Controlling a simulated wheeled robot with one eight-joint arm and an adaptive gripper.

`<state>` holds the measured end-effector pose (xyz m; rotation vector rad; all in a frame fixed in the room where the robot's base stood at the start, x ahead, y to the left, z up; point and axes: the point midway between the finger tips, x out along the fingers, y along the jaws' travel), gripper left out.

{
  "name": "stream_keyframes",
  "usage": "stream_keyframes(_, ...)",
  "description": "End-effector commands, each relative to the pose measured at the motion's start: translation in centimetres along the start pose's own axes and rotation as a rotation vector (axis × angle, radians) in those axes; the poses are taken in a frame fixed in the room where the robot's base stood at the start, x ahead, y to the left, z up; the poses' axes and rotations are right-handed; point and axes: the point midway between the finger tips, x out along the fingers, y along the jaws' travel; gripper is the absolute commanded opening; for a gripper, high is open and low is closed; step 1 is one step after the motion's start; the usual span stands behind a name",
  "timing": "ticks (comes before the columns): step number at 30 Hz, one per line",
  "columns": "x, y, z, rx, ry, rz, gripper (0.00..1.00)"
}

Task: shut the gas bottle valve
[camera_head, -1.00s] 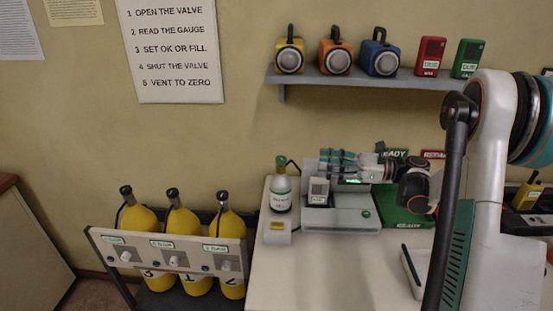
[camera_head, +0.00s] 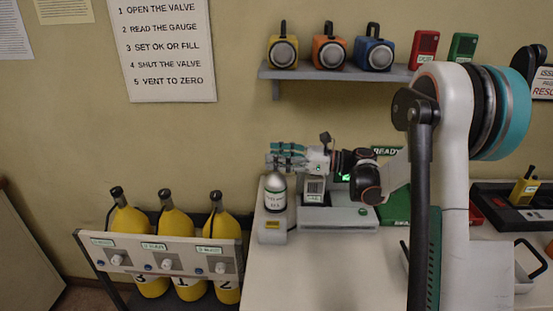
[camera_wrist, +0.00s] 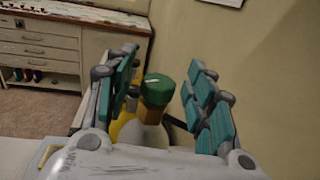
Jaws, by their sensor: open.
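The gas bottle (camera_head: 275,196) is small, pale and labelled, and stands upright at the left end of the console top. Its green valve knob (camera_wrist: 158,89) shows in the wrist view on a brass-coloured neck, with a white mark on top. My gripper (camera_head: 282,158) is at the bottle's top, its teal fingers hiding the knob in the head view. In the wrist view my gripper (camera_wrist: 160,92) is open, with one finger on each side of the knob and visible gaps between. I cannot tell how far the valve is turned.
A grey instrument unit (camera_head: 340,216) with a lit green display stands just right of the bottle. A small pale box (camera_head: 272,232) sits in front of it. Yellow cylinders (camera_head: 176,222) stand in a rack (camera_head: 165,258) at the left. A shelf (camera_head: 335,74) with lamps is above.

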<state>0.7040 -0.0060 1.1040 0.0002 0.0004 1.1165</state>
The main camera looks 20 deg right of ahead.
Motion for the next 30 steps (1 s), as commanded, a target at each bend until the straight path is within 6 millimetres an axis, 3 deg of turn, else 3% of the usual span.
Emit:
stream_keyframes(9, 0.3, 0.02, 0.04, 0.0, 0.0, 0.0, 0.49)
stream_keyframes(15, 0.29, 0.02, 0.03, 0.0, 0.0, 0.0, 0.06)
stream_keyframes(16, 0.29, 0.01, 0.03, 0.0, 0.0, 0.0, 0.04)
stream_keyframes(23, 0.33, 0.07, 0.06, 0.0, 0.0, -0.028, 0.04)
stream_keyframes(30, 0.38, 0.28, 0.06, 0.0, 0.0, -0.221, 0.04)
